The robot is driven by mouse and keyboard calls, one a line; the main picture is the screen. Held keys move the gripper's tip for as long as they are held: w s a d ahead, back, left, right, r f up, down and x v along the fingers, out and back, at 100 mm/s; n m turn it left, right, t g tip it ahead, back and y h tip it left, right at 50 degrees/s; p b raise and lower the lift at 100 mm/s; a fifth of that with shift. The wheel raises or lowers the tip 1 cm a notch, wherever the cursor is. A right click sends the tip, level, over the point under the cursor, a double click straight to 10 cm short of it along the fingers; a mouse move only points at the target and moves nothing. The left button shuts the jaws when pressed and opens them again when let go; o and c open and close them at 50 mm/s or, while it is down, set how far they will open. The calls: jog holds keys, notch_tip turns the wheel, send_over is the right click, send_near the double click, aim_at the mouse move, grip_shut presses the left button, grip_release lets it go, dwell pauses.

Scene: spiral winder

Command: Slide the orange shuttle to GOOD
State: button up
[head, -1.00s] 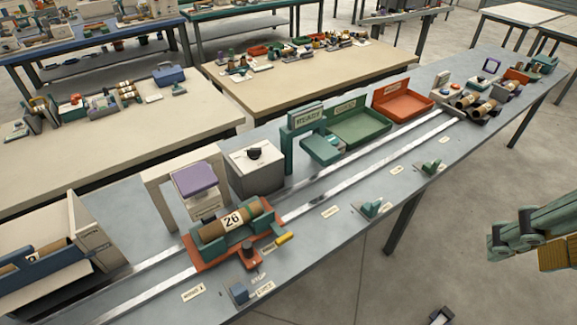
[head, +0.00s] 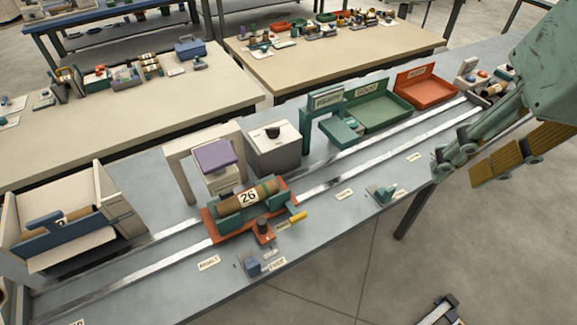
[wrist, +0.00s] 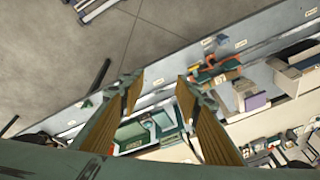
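The orange shuttle (head: 209,228) sits on the metal rails of the long bench, beside a white frame with a purple block. It carries a brown roll (head: 268,188) marked 26 in green holders. A dark knob (head: 263,224) and a yellow handle (head: 298,217) are on its front side. The shuttle also shows in the wrist view (wrist: 202,75). My gripper (head: 460,172) hangs over the bench's front edge, well right of the shuttle. The wrist view shows its fingers (wrist: 162,82) spread and empty.
A green tray (head: 391,115) and an orange tray (head: 427,97) stand behind the rails, with a green sign stand (head: 308,117) and grey box (head: 273,150) to their left. A small green clamp (head: 382,194) and blue block (head: 252,265) sit along the front edge. The rails right of the shuttle look clear.

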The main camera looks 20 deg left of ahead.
jog(key=w+a+f+n+g+y+p, duration=0.1)
jog(key=w+a+f+n+p, duration=0.1)
jog(key=w+a+f, duration=0.5)
jog(key=w+a+n+g+y+p, duration=0.1)
jog(key=w+a+n+p, duration=0.15)
jog(key=w+a, duration=0.6)
jog(key=n+h+b, duration=0.3)
jog(key=n+h, duration=0.1)
jog(key=n, duration=0.9)
send_over(263, 220)
notch_tip(263, 220, down, 22)
jog(key=shift+s+r, duration=0.15)
jog(key=shift+f+b, duration=0.5)
jog(key=shift+f, duration=6.4)
